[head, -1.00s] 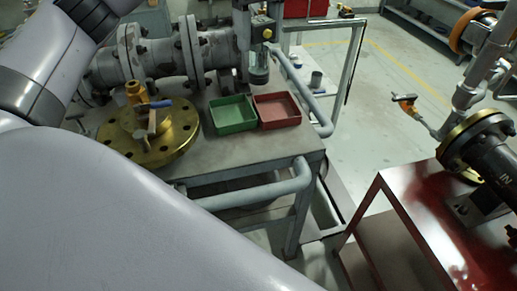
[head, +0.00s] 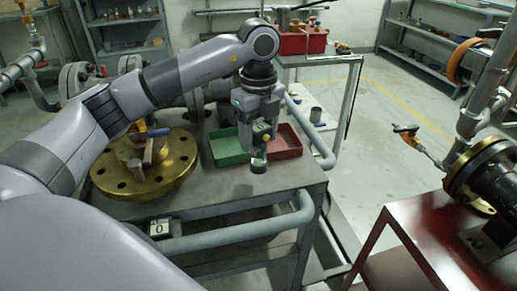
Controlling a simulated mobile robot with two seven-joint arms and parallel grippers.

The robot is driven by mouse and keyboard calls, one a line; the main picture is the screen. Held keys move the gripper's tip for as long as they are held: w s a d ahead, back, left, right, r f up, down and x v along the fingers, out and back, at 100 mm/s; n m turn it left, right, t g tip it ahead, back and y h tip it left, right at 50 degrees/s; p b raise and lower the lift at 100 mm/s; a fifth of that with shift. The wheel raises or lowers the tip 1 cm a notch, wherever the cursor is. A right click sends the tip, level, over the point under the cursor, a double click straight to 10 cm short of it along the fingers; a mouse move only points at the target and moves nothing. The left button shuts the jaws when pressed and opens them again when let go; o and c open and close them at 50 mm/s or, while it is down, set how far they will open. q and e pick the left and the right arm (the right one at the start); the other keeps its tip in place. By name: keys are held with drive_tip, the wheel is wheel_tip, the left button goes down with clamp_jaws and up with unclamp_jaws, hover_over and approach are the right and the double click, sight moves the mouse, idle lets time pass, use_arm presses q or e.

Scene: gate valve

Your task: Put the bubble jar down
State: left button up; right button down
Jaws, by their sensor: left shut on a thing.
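The bubble jar (head: 258,162) is a small dark, glassy jar in the head view. It is low over the front part of the grey bench top (head: 215,190), in front of the trays. My left gripper (head: 260,143) points down and is shut on the jar from above. I cannot tell whether the jar's base touches the bench. My right gripper is not in view.
A green tray (head: 224,149) and a red tray (head: 287,150) lie just behind the jar. A brass flange (head: 150,183) with a blue-handled part is to the left. A small box marked 0 (head: 159,228) is at the front left. Bare bench lies around the jar.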

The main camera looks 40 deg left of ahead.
sight(259, 148)
use_arm(q)
drive_tip(key=shift+f, duration=1.95)
drive_tip(key=o, duration=1.3)
drive_tip(key=shift+f, duration=0.15)
drive_tip(key=shift+o, duration=0.2)
drive_tip(key=shift+r, duration=0.2)
wheel_tip(259, 148, up, 11)
drive_tip(key=shift+f+p, duration=0.2)
drive_tip(key=shift+p, duration=0.2)
drive_tip(key=shift+r, duration=0.65)
